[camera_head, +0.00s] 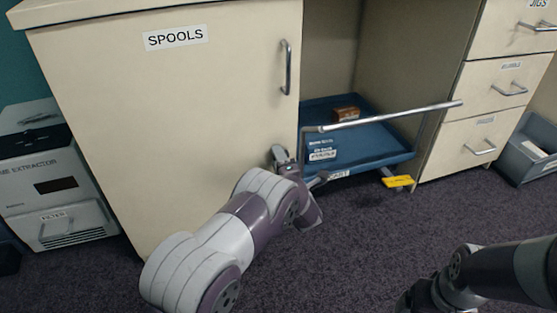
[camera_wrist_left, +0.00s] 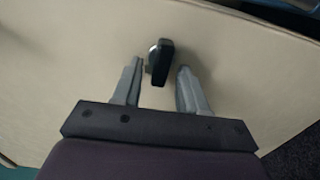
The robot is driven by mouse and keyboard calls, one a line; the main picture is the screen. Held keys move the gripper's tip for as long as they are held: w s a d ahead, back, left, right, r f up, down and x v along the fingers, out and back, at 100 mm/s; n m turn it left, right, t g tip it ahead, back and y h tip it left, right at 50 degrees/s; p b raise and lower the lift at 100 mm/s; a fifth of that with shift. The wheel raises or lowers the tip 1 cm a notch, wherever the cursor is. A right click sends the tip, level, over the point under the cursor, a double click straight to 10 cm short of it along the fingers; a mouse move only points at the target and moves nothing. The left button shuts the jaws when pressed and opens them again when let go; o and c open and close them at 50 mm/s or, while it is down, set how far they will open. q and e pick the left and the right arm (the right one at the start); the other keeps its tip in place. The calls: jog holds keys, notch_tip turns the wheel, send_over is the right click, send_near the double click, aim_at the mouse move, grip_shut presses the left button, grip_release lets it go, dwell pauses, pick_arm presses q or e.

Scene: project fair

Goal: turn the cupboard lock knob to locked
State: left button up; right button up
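The cupboard (camera_head: 150,110) has a closed cream door labelled SPOOLS with a vertical metal handle (camera_head: 287,67) near its right edge. The dark lock knob (camera_wrist_left: 160,62) shows in the left wrist view on the cream door (camera_wrist_left: 70,60). It stands just beyond and between my left fingertips; I cannot tell whether they touch it. My left gripper (camera_wrist_left: 160,80) is open, one finger on each side of the knob's line. In the head view my left gripper (camera_head: 279,155) is at the door's lower right, and the knob is hidden there. My right arm is at the lower right; its fingers cannot be made out.
A blue cart (camera_head: 372,142) with a metal push bar (camera_head: 390,117) stands in the open bay right of the door, close to my left gripper. Drawers (camera_head: 470,146) stand further right, with a grey bin (camera_head: 530,150) beside them. A fume extractor (camera_head: 50,180) is at left.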

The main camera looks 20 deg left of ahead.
pick_arm(q)
jog(key=p+v, duration=0.6)
jog(key=v, duration=0.6)
jog(key=shift+s+d, duration=0.25)
jog(key=shift+s, duration=0.05)
